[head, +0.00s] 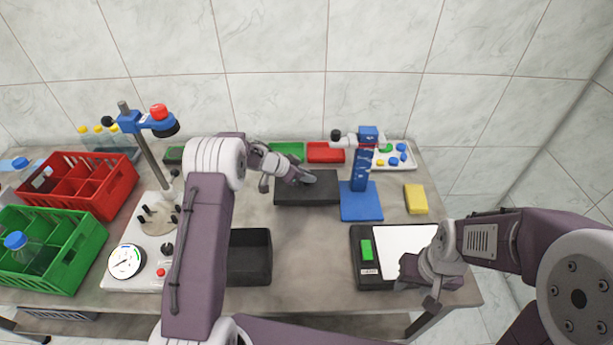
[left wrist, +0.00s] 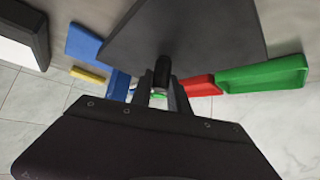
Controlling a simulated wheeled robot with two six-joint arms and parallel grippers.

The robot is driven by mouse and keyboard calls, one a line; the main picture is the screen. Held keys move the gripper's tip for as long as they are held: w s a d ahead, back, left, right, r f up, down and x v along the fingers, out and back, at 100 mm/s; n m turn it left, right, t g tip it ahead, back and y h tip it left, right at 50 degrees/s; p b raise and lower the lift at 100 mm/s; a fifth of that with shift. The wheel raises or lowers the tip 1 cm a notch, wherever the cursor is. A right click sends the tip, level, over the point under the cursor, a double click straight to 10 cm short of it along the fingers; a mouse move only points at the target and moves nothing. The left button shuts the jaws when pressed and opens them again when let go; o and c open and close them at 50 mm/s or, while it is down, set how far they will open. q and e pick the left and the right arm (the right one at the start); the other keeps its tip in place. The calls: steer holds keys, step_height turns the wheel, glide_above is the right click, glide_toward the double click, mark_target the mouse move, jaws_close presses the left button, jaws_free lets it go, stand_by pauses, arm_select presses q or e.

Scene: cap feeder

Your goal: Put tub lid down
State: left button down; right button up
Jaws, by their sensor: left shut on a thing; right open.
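The tub lid (head: 300,195) is a flat dark grey plate at the back middle of the table. I cannot tell whether the lid touches the table. An open black tub (head: 250,258) stands nearer, left of the middle, partly hidden by my left arm. My right gripper (head: 416,293) is open and empty over the front right.
A blue stand (head: 361,202) is just right of the lid, with a yellow block (head: 416,199) beyond. Green (head: 288,150) and red (head: 325,152) trays lie behind. A black scale (head: 367,277) is front right. The table's middle is clear.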

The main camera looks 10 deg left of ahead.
arm_select(q)
steer(key=shift+f, duration=0.25)
steer(key=shift+f, duration=0.3)
steer(key=c, duration=1.3)
jaws_free()
steer(key=shift+o, duration=0.2)
